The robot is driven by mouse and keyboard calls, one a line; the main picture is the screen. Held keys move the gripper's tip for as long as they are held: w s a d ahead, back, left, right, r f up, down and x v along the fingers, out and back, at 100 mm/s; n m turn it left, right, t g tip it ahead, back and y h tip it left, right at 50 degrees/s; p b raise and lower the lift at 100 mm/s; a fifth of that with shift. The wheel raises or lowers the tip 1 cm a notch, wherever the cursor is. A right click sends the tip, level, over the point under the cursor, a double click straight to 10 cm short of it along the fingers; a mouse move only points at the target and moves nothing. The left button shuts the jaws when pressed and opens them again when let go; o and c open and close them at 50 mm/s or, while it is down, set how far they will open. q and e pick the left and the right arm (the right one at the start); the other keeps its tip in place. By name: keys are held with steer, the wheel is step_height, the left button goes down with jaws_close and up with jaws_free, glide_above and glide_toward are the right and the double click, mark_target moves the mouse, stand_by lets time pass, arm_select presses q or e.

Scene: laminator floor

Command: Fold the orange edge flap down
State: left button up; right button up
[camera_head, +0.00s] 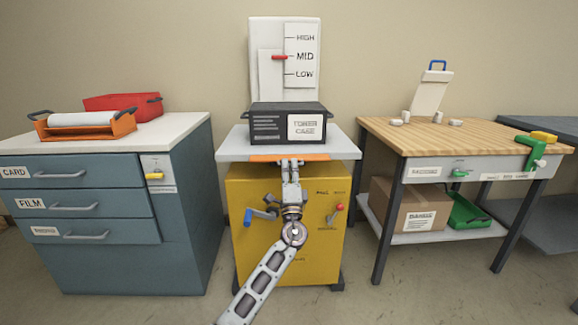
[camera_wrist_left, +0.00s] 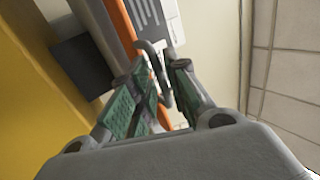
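The orange edge flap (camera_head: 268,157) is a strip along the front edge of the grey-white top of the yellow cabinet. It also shows as an orange band in the left wrist view (camera_wrist_left: 118,22). My right gripper is not in view.
A dark toner case (camera_head: 265,124) sits on the top (camera_head: 232,146), behind the flap. The yellow cabinet (camera_head: 305,260) has a blue crank (camera_head: 260,216) and a red-knobbed lever (camera_head: 338,209). A drawer unit (camera_head: 95,230) stands left and a wooden bench (camera_head: 470,137) right, with open floor between.

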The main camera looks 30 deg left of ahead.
arm_select(q)
steer(key=v, duration=1)
steer(key=shift+s+f, duration=0.15)
steer(key=shift+s, duration=0.05)
steer(key=shift+d, duration=0.1)
stand_by(0.4)
